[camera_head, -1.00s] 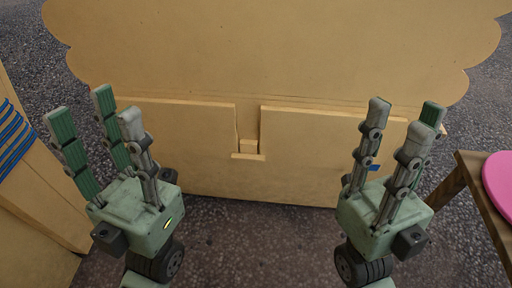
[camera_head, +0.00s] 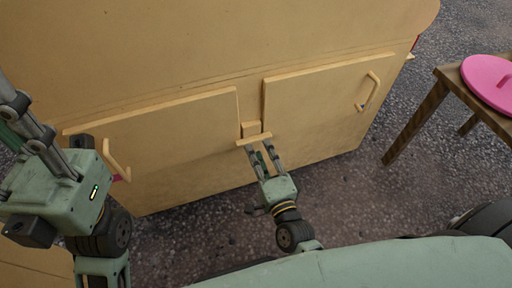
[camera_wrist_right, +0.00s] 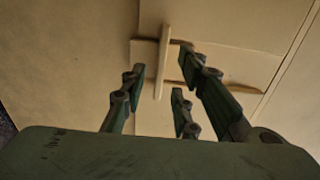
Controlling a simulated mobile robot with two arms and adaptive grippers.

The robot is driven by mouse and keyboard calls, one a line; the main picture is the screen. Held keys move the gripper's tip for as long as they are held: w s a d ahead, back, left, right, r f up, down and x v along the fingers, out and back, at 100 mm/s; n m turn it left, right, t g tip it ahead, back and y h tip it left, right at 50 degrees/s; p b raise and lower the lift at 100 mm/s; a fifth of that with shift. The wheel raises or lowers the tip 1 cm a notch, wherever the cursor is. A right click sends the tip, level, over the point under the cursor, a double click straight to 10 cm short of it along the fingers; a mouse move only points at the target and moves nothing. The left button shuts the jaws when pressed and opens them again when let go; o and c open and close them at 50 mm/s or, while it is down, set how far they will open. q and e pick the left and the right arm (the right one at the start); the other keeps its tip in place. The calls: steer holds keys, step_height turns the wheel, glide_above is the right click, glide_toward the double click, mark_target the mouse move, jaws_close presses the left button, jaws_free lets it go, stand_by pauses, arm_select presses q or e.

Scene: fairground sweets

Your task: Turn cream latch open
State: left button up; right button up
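The cream latch (camera_head: 253,140) is a small bar lying across the gap between two cupboard doors, with a small block just above it. In the right wrist view the latch (camera_wrist_right: 163,62) appears as a narrow upright bar. My right gripper (camera_head: 263,148) is at the latch from below, its fingers spread apart. In the wrist view the bar lies between the fingers of the right gripper (camera_wrist_right: 160,73); contact is not clear. My left gripper (camera_head: 8,105) is at the left edge, away from the latch, with its fingertips cut off by the frame.
The left door (camera_head: 165,145) and right door (camera_head: 325,105) are closed and have cream handles. A wooden table (camera_head: 425,110) with a pink round lid (camera_head: 488,82) stands to the right. Dark paved ground (camera_head: 350,195) lies in front.

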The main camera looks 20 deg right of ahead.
mark_target(255, 142)
steer(key=w, duration=0.3)
steer(key=shift+w+b, duration=0.15)
steer(key=shift+b, duration=0.25)
steer(key=shift+c, duration=0.3)
jaws_close()
